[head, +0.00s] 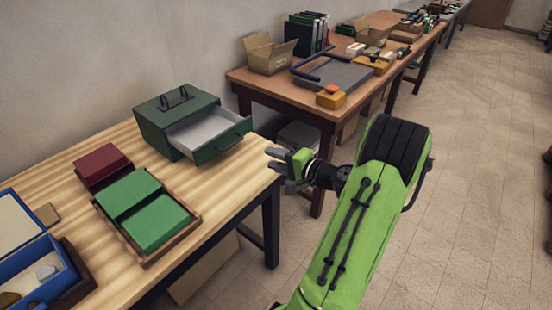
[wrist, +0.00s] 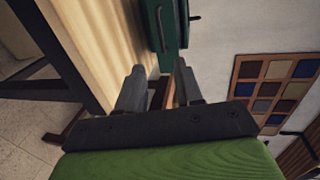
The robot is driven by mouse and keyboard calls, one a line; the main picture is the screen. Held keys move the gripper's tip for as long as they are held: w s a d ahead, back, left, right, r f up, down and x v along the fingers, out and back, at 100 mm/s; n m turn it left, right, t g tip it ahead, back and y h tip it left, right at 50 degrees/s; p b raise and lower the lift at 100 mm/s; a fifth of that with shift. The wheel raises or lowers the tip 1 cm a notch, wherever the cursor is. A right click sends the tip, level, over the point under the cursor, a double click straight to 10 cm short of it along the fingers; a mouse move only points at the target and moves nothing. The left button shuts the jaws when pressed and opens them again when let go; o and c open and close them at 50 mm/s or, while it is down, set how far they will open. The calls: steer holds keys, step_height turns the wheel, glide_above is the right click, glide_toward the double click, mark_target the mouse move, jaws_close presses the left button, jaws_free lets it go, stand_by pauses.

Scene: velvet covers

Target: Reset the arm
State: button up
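My gripper (head: 272,159) hangs at the right end of the light wooden table, just beyond the pulled-out drawer of a green metal box. Its two grey fingers are apart with nothing between them, as the wrist view (wrist: 158,72) also shows. My green arm reaches up from the bottom of the head view to it. The green box (head: 160,124) has a handle on top. Its drawer (head: 222,146) is open and looks empty inside. Part of the green box or its drawer (wrist: 166,28) shows ahead of the fingers in the wrist view.
The light wooden table (head: 70,170) also holds a dark red box (head: 102,165), a wooden tray (head: 190,222) with green covers and a blue box (head: 40,285). A brown workbench (head: 285,92) with cartons and tools stands behind. The floor (head: 455,190) at right is open.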

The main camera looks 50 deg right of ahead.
stand_by(0.3)
steer(key=a+r+n+g+y, duration=0.3)
steer(key=a+n+g, duration=0.8)
steer(key=a, duration=1.4)
steer(key=s+a+r+n+t+h, duration=0.1)
steer(key=s+a+r+n+h, duration=0.15)
steer(key=s, duration=0.55)
steer(key=s+a+r+n+h, duration=0.1)
steer(key=s+a+n, duration=0.25)
steer(key=s, duration=0.35)
step_height(320, 180, up, 12)
steer(key=d+p, duration=0.1)
steer(key=p, duration=1.1)
steer(key=shift+w+r+n, duration=0.15)
steer(key=shift+w+n, duration=0.05)
steer(key=shift+n, duration=0.1)
